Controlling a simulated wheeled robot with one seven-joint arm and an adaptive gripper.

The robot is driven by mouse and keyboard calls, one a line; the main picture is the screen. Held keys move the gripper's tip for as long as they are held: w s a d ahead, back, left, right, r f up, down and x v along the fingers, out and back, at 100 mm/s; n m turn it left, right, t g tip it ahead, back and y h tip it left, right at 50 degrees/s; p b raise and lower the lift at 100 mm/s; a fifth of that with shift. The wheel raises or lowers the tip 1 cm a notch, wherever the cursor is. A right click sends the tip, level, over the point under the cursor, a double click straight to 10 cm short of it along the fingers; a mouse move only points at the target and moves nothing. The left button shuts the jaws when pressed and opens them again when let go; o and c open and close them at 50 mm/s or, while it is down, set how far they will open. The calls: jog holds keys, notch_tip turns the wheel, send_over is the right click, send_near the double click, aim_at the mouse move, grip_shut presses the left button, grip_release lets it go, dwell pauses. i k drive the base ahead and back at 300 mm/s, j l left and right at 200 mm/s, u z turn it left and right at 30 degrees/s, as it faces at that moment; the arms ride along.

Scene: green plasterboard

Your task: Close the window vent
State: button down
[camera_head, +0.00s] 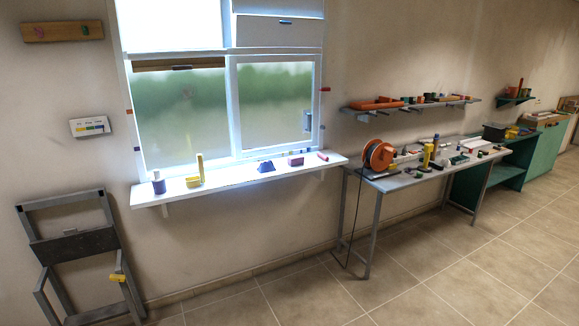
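The window (231,110) is on the wall at the left of the head view, with a white frame and two frosted lower panes. Above the right pane is a pale upper panel (262,32) with a small dark handle (285,21) near its top edge. It seems to stand out from the frame, but I cannot tell how far it is open. A brown strip (150,66) with a dark handle (182,67) runs along the top of the left pane. Which of these is the vent is not clear. My gripper is not in view.
A white sill (225,181) below the window holds several small items, including a yellow one (193,181). A grey folding chair (75,245) leans at the left. A cluttered workbench (405,181) with an orange reel (378,156) stands right. The tiled floor (430,270) ahead is clear.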

aim_at(252, 31)
jog(key=i+j, duration=0.2)
jog(key=i, duration=0.85)
jog(key=i+j+u, duration=0.1)
jog(key=i, duration=1)
jog(key=j, duration=0.05)
